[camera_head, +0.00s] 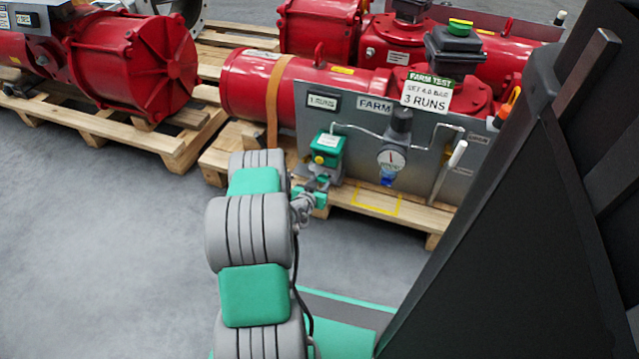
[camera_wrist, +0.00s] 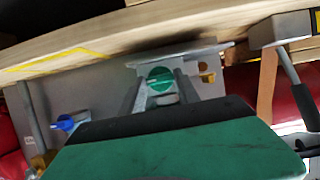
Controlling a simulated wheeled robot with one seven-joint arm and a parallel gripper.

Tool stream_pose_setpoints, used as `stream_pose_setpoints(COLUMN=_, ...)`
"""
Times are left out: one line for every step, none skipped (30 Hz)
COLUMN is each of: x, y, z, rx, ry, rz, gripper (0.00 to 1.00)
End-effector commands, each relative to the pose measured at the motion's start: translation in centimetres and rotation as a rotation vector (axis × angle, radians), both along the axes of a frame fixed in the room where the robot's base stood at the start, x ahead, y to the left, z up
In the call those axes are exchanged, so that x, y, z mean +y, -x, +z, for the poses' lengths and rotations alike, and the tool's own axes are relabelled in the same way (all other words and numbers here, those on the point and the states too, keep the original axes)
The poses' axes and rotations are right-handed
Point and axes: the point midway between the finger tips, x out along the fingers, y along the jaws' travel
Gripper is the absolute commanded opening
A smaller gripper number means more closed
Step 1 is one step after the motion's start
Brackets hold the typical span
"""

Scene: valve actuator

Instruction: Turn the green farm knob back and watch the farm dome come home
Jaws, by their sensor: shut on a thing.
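The green farm knob (camera_wrist: 160,79) sits between my gripper's two fingers in the wrist view, with a pale line across its face. My gripper (camera_wrist: 161,92) is shut on it; the large green-and-black body in front hides what is below. In the head view my gripper (camera_head: 312,188) is at the lower front of the green valve block (camera_head: 327,150) with a yellow button, and the knob cannot be made out there. The farm dome (camera_head: 460,27), showing green and yellow, tops the black box on the red FARM actuator (camera_head: 290,85).
A grey panel (camera_head: 432,150) carries a gauge (camera_head: 391,158), thin pipes and a pale-handled lever (camera_head: 448,170). A sign (camera_head: 427,95) reads "FARM TEST", "3 RUNS". The wooden pallet (camera_head: 390,212) lies below. Another red actuator (camera_head: 130,65) stands left. Grey floor is open front left.

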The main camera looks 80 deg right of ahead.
Motion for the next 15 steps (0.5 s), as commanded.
stream_pose_setpoints(x=0.06, y=0.07, z=-0.05, rx=-0.011, ry=-0.001, rz=-0.001, gripper=0.0)
stream_pose_setpoints(x=0.07, y=0.05, z=-0.07, rx=-0.016, ry=0.0, rz=0.0, gripper=0.0)
stream_pose_setpoints(x=0.07, y=0.03, z=-0.08, rx=-0.023, ry=0.0, rz=-0.001, gripper=0.0)
stream_pose_setpoints(x=0.07, y=0.02, z=-0.08, rx=-0.026, ry=0.0, rz=0.0, gripper=0.0)
stream_pose_setpoints(x=0.07, y=0.02, z=-0.08, rx=-0.028, ry=0.001, rz=0.0, gripper=0.0)
stream_pose_setpoints(x=0.07, y=0.02, z=-0.08, rx=-0.031, ry=0.001, rz=0.0, gripper=0.0)
stream_pose_setpoints(x=0.07, y=0.02, z=-0.08, rx=-0.032, ry=0.001, rz=0.0, gripper=0.0)
stream_pose_setpoints(x=0.07, y=0.02, z=-0.08, rx=-0.032, ry=0.001, rz=0.0, gripper=0.0)
stream_pose_setpoints(x=0.06, y=0.02, z=-0.08, rx=-0.034, ry=0.001, rz=0.0, gripper=0.0)
stream_pose_setpoints(x=0.06, y=0.02, z=-0.08, rx=-0.034, ry=0.001, rz=0.0, gripper=0.0)
stream_pose_setpoints(x=0.06, y=0.02, z=-0.08, rx=-0.034, ry=0.001, rz=0.0, gripper=0.0)
stream_pose_setpoints(x=0.06, y=0.02, z=-0.08, rx=-0.034, ry=0.001, rz=0.0, gripper=0.0)
stream_pose_setpoints(x=0.06, y=0.02, z=-0.08, rx=-0.033, ry=0.001, rz=0.001, gripper=0.0)
stream_pose_setpoints(x=0.06, y=0.02, z=-0.08, rx=-0.032, ry=0.001, rz=0.0, gripper=0.0)
stream_pose_setpoints(x=0.06, y=0.02, z=-0.08, rx=-0.032, ry=0.001, rz=0.0, gripper=0.0)
